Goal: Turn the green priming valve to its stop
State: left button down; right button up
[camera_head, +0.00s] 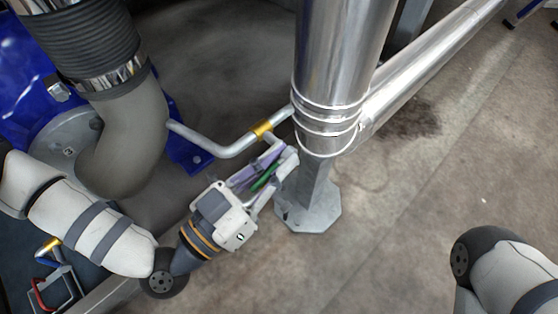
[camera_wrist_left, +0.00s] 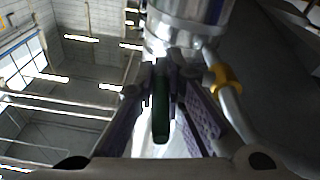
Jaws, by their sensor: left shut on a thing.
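The green priming valve's handle (camera_head: 264,178) shows as a thin green strip between the fingers of my left gripper (camera_head: 268,166) in the head view. In the left wrist view the green handle (camera_wrist_left: 161,118) lies lengthwise between the purple-padded fingers of the left gripper (camera_wrist_left: 163,100), which is shut on it. The fingers hide part of the handle and the valve body. My right arm (camera_head: 500,270) shows at the lower right of the head view; its gripper is out of view.
A shiny metal column (camera_head: 335,70) stands just beyond the gripper on a grey foot plate (camera_head: 308,215). A thin pipe with a yellow band (camera_head: 262,130) runs close by the fingers. A thick grey elbow hose (camera_head: 135,135) is at left. The floor at right is clear.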

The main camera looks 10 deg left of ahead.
pick_arm(q)
jog(key=shift+w+f+t+h+b, duration=0.15)
jog(key=shift+f+t+h+b, duration=0.2)
jog(key=shift+t+b, duration=0.3)
jog(key=shift+w+t+h+b, duration=0.1)
jog(key=shift+t+h+b, duration=0.95)
jog(key=shift+t+b, duration=0.45)
